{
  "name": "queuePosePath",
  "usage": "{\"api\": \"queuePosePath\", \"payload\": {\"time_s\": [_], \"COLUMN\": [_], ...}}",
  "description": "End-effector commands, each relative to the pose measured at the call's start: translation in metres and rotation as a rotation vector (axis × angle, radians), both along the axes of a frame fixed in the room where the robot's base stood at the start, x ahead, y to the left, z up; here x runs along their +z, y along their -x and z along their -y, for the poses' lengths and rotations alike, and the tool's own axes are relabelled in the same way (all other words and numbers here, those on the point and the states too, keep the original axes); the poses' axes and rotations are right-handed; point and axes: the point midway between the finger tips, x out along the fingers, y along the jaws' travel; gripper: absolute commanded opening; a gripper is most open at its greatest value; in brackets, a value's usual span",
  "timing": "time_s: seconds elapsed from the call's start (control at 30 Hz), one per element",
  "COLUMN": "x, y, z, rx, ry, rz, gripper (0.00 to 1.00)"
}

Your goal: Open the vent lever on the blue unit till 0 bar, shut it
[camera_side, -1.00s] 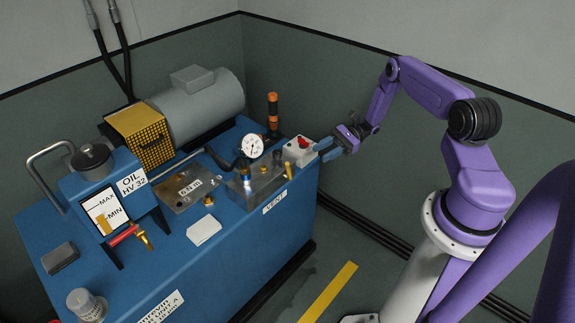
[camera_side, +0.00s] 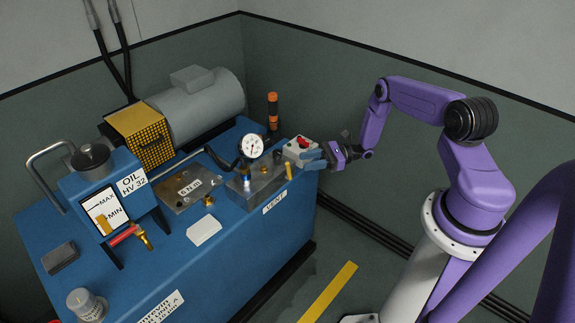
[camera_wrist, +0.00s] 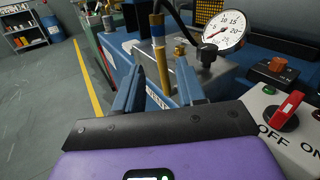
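The blue unit (camera_side: 225,235) carries a steel valve block with a brass-coloured upright vent lever (camera_side: 289,171) above the VENT label (camera_side: 275,201). My gripper (camera_side: 308,161) is just right of the lever. In the wrist view its two blue fingers (camera_wrist: 160,88) are spread, and the lever (camera_wrist: 164,72) shows between them in the picture. I see no grip on it; the exact depth gap cannot be told. The white pressure gauge (camera_wrist: 225,29) has a red needle on the low side, near the 5 mark; the exact reading is unclear. The gauge also shows in the side view (camera_side: 251,146).
A grey switch box with a red ON/OFF knob (camera_wrist: 284,110) lies close to the right of my gripper. A small box with an orange button (camera_wrist: 277,66) is behind it. Floor in front is clear.

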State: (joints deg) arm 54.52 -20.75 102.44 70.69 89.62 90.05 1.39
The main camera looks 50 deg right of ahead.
Motion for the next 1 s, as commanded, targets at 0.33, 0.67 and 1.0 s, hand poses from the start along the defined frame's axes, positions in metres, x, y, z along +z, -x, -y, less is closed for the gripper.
{"api": "queuePosePath", "payload": {"time_s": [0.33,0.67,1.0], "x": [0.0,0.0,0.0], "y": [-0.032,-0.042,-0.042], "z": [-0.05,-0.065,-0.064], "rx": [0.002,0.001,0.001], "ry": [0.0,0.0,0.0], "rz": [0.0,-0.001,0.0], "gripper": [0.39,0.39,0.0]}}
